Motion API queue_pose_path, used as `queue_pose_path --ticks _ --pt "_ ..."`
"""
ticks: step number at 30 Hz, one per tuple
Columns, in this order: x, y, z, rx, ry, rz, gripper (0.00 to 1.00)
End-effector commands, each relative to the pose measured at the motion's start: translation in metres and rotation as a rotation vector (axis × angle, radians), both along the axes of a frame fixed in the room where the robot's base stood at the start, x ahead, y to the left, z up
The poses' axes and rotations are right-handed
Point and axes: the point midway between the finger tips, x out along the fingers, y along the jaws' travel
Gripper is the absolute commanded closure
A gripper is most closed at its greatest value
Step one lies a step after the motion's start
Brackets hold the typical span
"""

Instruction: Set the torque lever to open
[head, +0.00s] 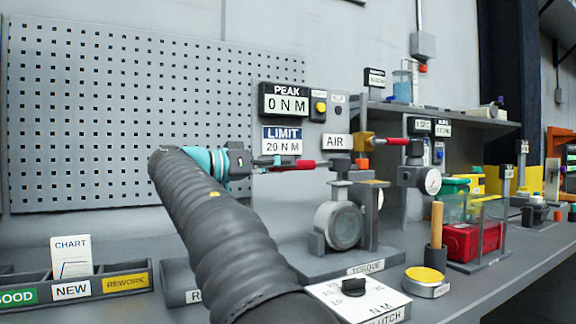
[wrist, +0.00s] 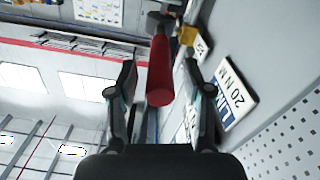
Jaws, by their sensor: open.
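The torque lever (head: 306,164) has a red handle and sits on top of the torque tester (head: 343,224), pointing left toward my gripper. My gripper (head: 268,164) is open at the end of the handle. In the wrist view the red handle (wrist: 160,78) lies between the two spread fingers of my gripper (wrist: 160,92), with a visible gap on at least the right side. I cannot tell whether a finger touches it. The lever's pivot end is dark and partly hidden. The PEAK display (head: 285,103) reads 0 N M, and the LIMIT plate (head: 283,140) reads 20 N M.
A second red handle (head: 390,141) is on the AIR valve to the right. A gauge (head: 430,181) hangs beside it. The CLUTCH box (head: 375,300), a yellow-topped tin (head: 425,275) and a red box (head: 470,240) stand on the bench. A pegboard (head: 110,110) is behind my arm.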

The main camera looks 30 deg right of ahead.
Motion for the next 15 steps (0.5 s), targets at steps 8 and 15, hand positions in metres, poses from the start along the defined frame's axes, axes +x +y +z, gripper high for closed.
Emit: queue_pose_path --ticks 8,15 --pt "0.001 -0.021 0.0 0.001 0.0 0.002 0.5" --pt "0.001 -0.023 0.0 0.001 0.0 0.002 0.5"
